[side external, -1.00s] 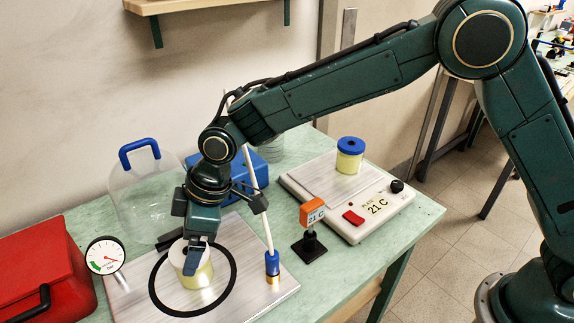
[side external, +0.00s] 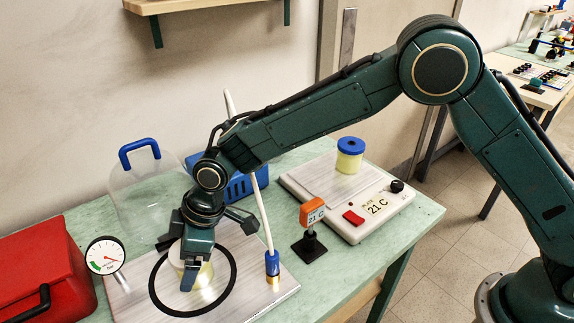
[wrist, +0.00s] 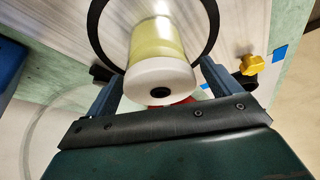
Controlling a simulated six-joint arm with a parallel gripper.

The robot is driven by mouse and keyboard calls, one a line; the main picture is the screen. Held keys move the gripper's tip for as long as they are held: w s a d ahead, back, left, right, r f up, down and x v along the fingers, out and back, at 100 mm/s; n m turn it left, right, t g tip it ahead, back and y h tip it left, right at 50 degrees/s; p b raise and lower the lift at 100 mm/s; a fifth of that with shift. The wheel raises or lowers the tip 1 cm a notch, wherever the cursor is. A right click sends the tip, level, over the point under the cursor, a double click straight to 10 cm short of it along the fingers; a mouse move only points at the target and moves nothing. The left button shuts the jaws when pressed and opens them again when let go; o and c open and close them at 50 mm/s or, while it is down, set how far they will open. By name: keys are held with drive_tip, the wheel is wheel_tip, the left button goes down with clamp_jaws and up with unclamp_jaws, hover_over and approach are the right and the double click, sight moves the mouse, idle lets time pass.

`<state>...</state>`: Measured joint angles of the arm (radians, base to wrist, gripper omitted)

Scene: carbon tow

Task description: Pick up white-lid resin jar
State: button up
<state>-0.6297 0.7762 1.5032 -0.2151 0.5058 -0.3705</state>
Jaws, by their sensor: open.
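The white-lid resin jar (wrist: 158,58) stands upright inside the black ring on the metal plate, with pale yellow resin in its clear body. Its white lid (wrist: 160,82) has a dark centre spot. My gripper (wrist: 155,88) is open, with one finger on each side of the lid in the wrist view. I cannot tell whether the fingers touch it. In the side view my gripper (side external: 188,268) is down at the jar (side external: 204,275) and hides much of it, including most of the lid.
A blue-lid jar (side external: 349,163) stands on the hot plate (side external: 318,182) at the back right. A dial gauge (side external: 105,256), red box (side external: 40,265), clear bell with blue handle (side external: 140,148), hose (side external: 262,205) and orange-topped sensor (side external: 312,213) surround the metal plate (side external: 265,293).

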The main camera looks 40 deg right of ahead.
drive_tip(key=shift+c, duration=0.4)
drive_tip(key=shift+r, duration=0.1)
drive_tip(key=c, duration=1.2)
wheel_tip(320, 180, up, 20)
